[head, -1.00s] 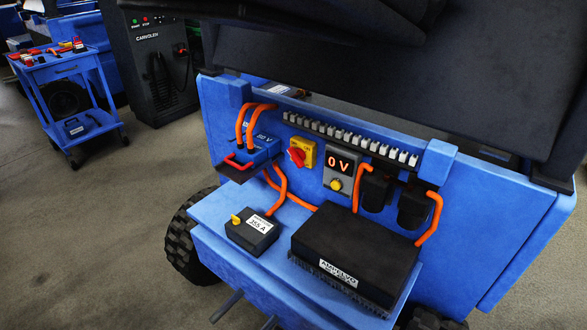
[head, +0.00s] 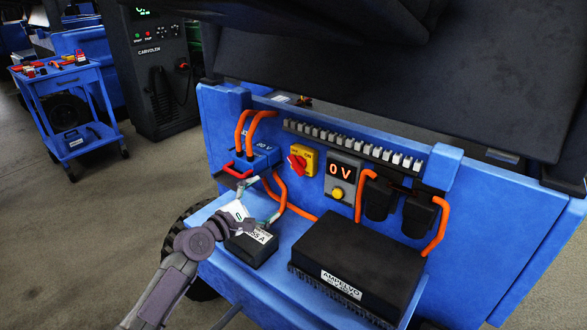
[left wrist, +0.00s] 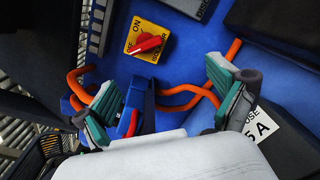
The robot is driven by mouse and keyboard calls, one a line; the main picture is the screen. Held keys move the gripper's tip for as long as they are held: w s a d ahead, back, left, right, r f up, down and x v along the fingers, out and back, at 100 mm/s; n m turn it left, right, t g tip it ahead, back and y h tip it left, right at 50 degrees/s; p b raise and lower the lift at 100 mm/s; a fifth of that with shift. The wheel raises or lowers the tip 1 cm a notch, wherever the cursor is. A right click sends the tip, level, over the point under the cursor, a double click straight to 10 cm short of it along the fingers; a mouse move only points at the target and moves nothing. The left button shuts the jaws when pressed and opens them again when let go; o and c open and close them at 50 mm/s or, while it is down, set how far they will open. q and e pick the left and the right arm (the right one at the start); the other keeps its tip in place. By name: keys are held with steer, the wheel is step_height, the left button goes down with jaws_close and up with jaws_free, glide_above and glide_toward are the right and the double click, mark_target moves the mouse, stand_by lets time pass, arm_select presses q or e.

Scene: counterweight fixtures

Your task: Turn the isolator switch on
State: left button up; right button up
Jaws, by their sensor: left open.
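The isolator switch (head: 310,155) is a yellow plate with a red knob on the blue rear panel, left of the 0 V display. In the left wrist view the switch (left wrist: 133,37) is at top centre, and its red knob (left wrist: 147,43) lies tilted across the plate. ON and OFF lettering shows on it. My left gripper (head: 262,203) is open and empty, below and left of the switch and apart from it. In the left wrist view its two teal-padded fingers (left wrist: 162,88) are spread wide, below the knob in the picture. My right gripper is not in view.
A black fuse box (head: 252,250) sits close under my left gripper. A blue connector with a red handle (head: 237,171) and orange cables (head: 281,190) are nearby. A large black controller box (head: 357,262) stands right on the shelf. A blue tool cart (head: 70,90) is far left.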

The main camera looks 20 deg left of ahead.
mark_target(294, 168)
arm_select(q)
steer(key=shift+n+t, duration=0.3)
steer(key=shift+n, duration=0.4)
steer(key=b+x, duration=0.1)
steer(key=x, duration=0.3)
steer(key=a+b+x, duration=0.1)
steer(key=x, duration=0.4)
steer(key=r+b+x, duration=0.1)
steer(key=b+x, duration=0.1)
steer(key=x, duration=0.3)
steer(key=shift+w+a, duration=0.3)
steer(key=shift+w, duration=0.15)
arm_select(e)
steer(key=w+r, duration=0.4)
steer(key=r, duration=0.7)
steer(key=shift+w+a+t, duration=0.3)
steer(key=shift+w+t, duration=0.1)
arm_select(q)
steer(key=c, duration=1.1)
